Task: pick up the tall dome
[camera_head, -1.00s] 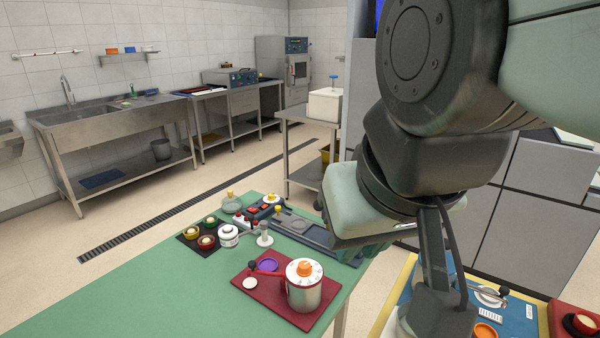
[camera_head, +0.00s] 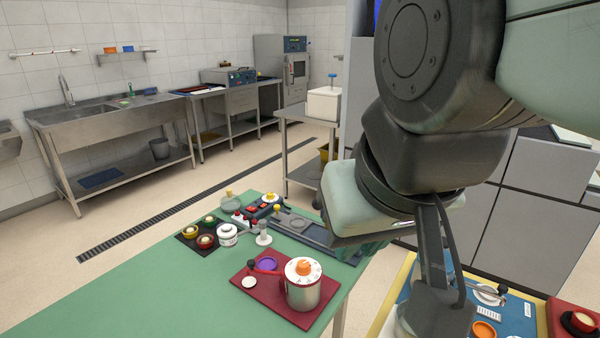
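I cannot tell for sure which thing is the tall dome. A small pale, see-through dome-like thing with a yellow knob (camera_head: 231,203) stands at the back of the green table (camera_head: 150,300), and may be it. A steel pot with a white lid and orange knob (camera_head: 304,291) stands on a dark red mat (camera_head: 262,302) nearer the front. My gripper (camera_head: 362,248) hangs above the right side of the green table, to the right of both and apart from them. Its fingers are mostly hidden behind my wrist, so its opening does not show.
A white jar (camera_head: 227,235), a small grey-white stand (camera_head: 264,234) and several small bowls on a black mat (camera_head: 184,236) crowd the table's back. A grey tray (camera_head: 318,236) lies near my gripper. The table's front left is clear. A blue mat (camera_head: 510,320) lies at lower right.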

